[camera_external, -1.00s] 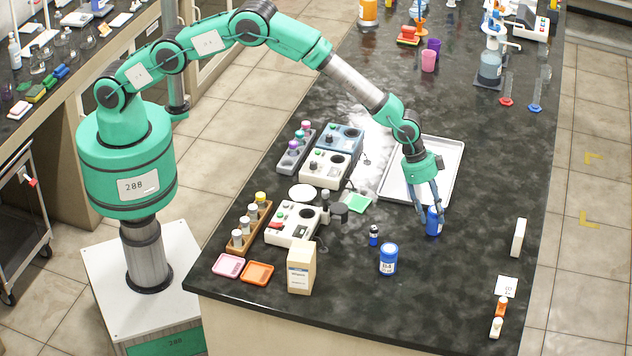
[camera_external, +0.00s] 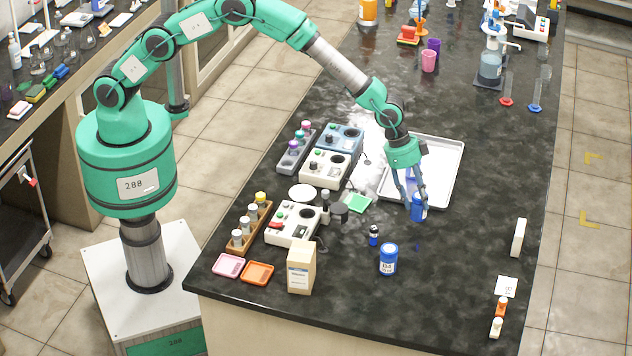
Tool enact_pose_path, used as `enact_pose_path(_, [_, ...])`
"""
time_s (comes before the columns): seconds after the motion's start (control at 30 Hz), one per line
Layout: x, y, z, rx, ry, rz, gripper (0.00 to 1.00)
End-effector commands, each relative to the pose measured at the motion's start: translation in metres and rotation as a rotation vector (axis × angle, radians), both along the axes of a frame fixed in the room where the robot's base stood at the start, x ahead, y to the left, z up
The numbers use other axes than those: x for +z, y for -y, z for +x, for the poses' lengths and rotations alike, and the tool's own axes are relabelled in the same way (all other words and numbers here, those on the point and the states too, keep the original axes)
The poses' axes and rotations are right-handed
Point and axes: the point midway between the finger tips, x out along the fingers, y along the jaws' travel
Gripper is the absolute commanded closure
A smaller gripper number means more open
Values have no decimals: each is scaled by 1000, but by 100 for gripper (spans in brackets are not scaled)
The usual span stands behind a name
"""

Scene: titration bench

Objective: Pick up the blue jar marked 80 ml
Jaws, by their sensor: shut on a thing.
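My gripper (camera_external: 415,203) points down with its fingers closed around a blue jar (camera_external: 419,209) near the front edge of the metal tray. The jar looks raised above the dark bench, and a small dark blue reflection shows below it. Its marking cannot be read. A second blue jar (camera_external: 388,261) with a white label stands upright on the bench, in front of and left of the gripper. Its small print is too blurred to read as a volume. A small dark bottle with a blue band (camera_external: 374,236) stands beside it.
A metal tray (camera_external: 450,165) lies behind the gripper. White devices (camera_external: 292,222), a vial rack (camera_external: 243,235) and a beige box (camera_external: 301,267) stand to the left. A white block (camera_external: 519,237) stands near the right edge. The bench between the gripper and that block is clear.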

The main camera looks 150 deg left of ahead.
Motion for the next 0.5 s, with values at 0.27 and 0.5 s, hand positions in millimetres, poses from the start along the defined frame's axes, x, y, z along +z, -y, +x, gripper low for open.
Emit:
enact_pose_path(0.27, [6,33,-33,1,1,0,85])
enact_pose_path(0.5, [8,57,-57,1,0,0,85])
